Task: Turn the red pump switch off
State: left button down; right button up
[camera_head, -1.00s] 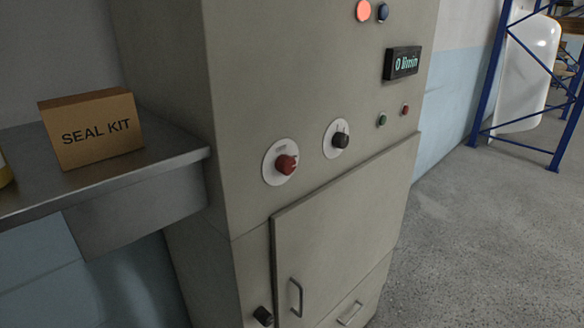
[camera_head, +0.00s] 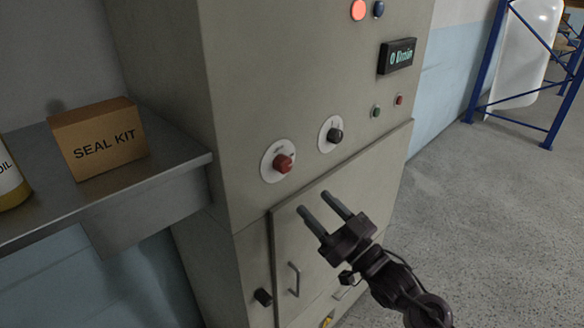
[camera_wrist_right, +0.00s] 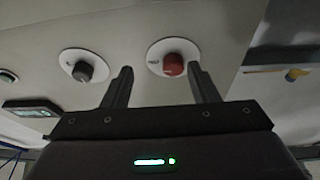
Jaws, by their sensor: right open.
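The red pump switch (camera_head: 283,163) is a red knob on a round white plate on the front of the grey cabinet. In the right wrist view the red knob (camera_wrist_right: 173,64) shows beyond the fingers, between their tips and nearer the right one. My right gripper (camera_head: 317,202) is open and empty, below and to the right of the red knob, apart from it, in front of the cabinet door. Its fingers also show in the right wrist view (camera_wrist_right: 158,78). My left gripper is not in view.
A black knob (camera_head: 334,135) on a white plate sits right of the red one. Above are a lit red lamp (camera_head: 358,10), a blue one (camera_head: 379,9) and a display (camera_head: 397,56). A steel shelf (camera_head: 150,180) at left carries a SEAL KIT box (camera_head: 100,140) and a bottle (camera_head: 10,180).

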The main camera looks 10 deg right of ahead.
aim_at(287, 167)
jog(key=shift+n+y, duration=0.5)
jog(key=shift+y, duration=0.2)
jog(key=w+a+r+p, duration=0.1)
jog(key=r, duration=0.1)
jog(key=w+a+r, duration=0.1)
jog(key=a+r, duration=0.1)
jog(key=w+a+r+p, duration=0.1)
jog(key=r, duration=0.1)
jog(key=shift+w+a+r+p, duration=0.2)
jog(key=shift+p, duration=0.15)
jog(key=shift+w+a+r, duration=0.15)
jog(key=shift+w+a, duration=0.25)
jog(key=shift+w, duration=0.1)
jog(key=c, duration=1)
